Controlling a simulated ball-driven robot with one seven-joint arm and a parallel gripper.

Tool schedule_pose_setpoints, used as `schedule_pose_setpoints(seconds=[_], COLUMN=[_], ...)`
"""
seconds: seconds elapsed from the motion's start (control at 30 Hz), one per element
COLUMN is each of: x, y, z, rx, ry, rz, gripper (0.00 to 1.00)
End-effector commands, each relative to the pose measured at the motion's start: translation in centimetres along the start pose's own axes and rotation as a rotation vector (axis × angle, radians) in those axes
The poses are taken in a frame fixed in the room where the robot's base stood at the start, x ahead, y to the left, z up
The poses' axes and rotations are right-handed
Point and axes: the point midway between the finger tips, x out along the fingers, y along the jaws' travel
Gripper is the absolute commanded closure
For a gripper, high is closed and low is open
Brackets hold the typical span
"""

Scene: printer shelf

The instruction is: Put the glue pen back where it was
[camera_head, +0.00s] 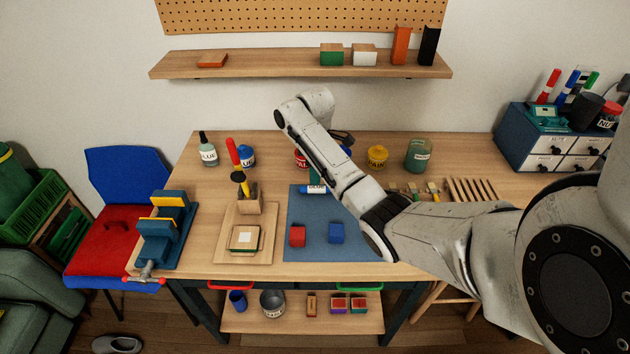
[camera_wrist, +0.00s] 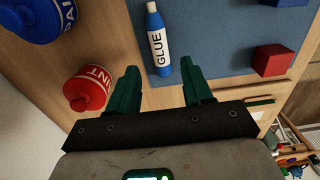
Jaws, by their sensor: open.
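In the head view my arm mostly hides the gripper.
A red block (camera_head: 297,236) and a blue block (camera_head: 336,233) stand on the mat's front half. A red paint pot (camera_wrist: 88,88) is close left of my fingers; a blue pot (camera_wrist: 32,17) is beyond. A glue bottle (camera_head: 208,153) stands left, a wall shelf (camera_head: 270,67) above.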

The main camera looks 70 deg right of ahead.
Motion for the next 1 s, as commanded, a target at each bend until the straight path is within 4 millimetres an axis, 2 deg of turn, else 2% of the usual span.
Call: schedule_pose_setpoints(seconds=[0.2,0.33,0.5,1.0], x=[-4.4,-5.8,-6.6,-6.5], y=[0.0,0.0,0.0,0.0], z=[-0.1,0.0,0.0,0.0], rx=[-0.001,0.000,0.000,0.000], ry=[0.001,0.000,0.000,0.000], rz=[0.002,0.000,0.000,-0.001], gripper=[0.50,0.50,0.50,0.50])
